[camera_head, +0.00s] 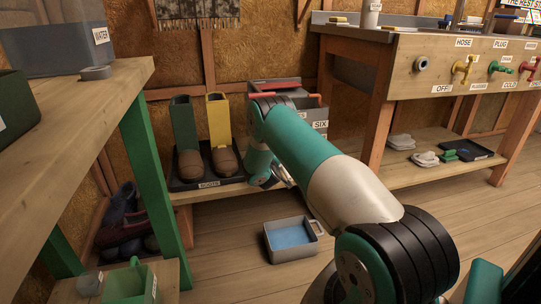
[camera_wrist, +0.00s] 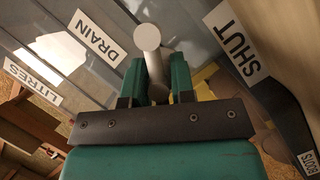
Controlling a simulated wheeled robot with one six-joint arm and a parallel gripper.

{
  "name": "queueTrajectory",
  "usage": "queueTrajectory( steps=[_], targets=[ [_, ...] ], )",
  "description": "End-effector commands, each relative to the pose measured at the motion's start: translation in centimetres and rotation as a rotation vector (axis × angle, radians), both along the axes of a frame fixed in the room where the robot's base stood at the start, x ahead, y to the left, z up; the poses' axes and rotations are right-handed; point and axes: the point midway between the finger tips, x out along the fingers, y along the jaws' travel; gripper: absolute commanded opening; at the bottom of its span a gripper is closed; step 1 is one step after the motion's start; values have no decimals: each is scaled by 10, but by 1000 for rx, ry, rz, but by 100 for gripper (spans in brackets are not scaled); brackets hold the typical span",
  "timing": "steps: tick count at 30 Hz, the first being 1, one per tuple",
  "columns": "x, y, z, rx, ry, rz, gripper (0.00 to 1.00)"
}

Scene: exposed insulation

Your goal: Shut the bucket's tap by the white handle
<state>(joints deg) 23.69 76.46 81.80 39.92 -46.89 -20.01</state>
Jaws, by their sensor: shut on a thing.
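The grey bucket (camera_head: 318,115) stands at the back, mostly behind my arm, with a label reading "SIX". In the wrist view its grey wall (camera_wrist: 85,75) fills the upper left, with "DRAIN" and "LITRES" labels. The white handle (camera_wrist: 149,58), a rod with a round end, stands between the two green fingers of my gripper (camera_wrist: 155,80). My gripper is shut on it, with the round end showing beyond the fingers. A "SHUT" label (camera_wrist: 236,50) is to the right of the handle. The tap body is hidden.
A grey tub (camera_head: 292,240) with blue inside sits on the floor below. Boots (camera_head: 222,160) stand on a dark tray to the left. A wooden bench (camera_head: 90,100) is at left, and a counter (camera_head: 440,75) with several taps is at right. The floor between is open.

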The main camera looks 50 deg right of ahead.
Motion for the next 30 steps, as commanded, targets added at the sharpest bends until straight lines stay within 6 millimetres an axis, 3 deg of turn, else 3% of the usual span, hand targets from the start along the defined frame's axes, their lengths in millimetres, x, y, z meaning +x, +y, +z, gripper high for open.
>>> queueTrajectory(
  steps=[30],
  targets=[
    [0,1,-1,745,-455,-1,0]
  ],
)
